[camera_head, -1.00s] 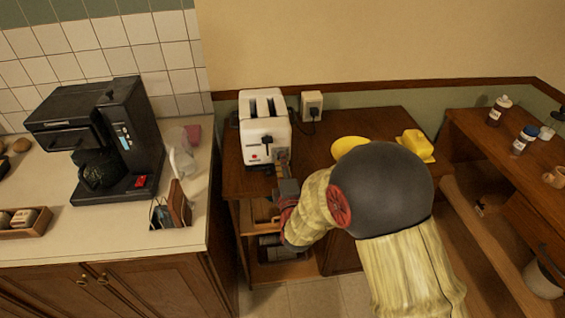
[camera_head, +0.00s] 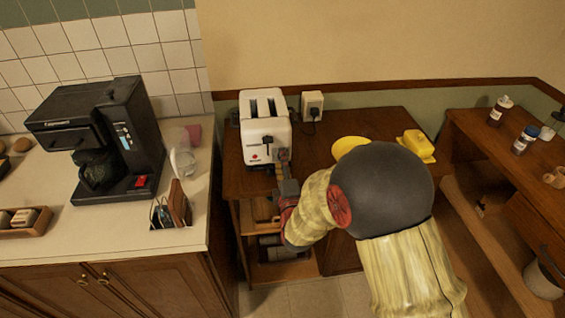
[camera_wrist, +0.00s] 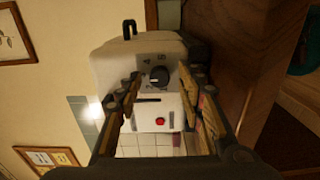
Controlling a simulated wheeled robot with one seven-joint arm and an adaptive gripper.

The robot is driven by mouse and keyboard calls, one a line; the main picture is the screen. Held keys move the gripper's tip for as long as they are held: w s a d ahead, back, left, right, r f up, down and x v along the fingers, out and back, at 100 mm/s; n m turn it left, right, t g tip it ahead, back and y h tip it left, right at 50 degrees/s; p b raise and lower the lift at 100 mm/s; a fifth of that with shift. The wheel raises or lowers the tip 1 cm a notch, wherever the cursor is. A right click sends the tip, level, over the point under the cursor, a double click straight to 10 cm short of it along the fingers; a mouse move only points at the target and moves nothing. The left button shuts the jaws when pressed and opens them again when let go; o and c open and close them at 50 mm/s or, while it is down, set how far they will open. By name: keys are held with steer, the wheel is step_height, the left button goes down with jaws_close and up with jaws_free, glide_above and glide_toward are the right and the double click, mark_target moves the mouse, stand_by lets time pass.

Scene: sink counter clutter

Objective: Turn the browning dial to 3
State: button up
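The white toaster (camera_head: 265,135) stands on the brown wooden counter with its two slots upward. Its front fills the middle of the wrist view (camera_wrist: 150,50). There, the dark round browning dial (camera_wrist: 159,76) has small marks around it, too small to read surely, and a red button (camera_wrist: 160,121) shows on the same face. My gripper (camera_wrist: 160,80) is open, with one finger on each side of the dial in the picture. A gap shows between each finger and the dial. In the head view my gripper (camera_head: 283,160) is at the toaster's front right, and the dial is hidden.
A wall outlet (camera_head: 312,105) with a plug is right of the toaster. A yellow plate (camera_head: 349,148) and yellow butter dish (camera_head: 417,145) lie further right. A black coffee maker (camera_head: 100,140) stands on the left counter. Bottles stand on the right-hand shelf unit.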

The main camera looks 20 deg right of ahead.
steer(key=shift+s, duration=0.1)
steer(key=s+a, duration=0.2)
steer(key=s, duration=0.9)
steer(key=shift+s, duration=0.35)
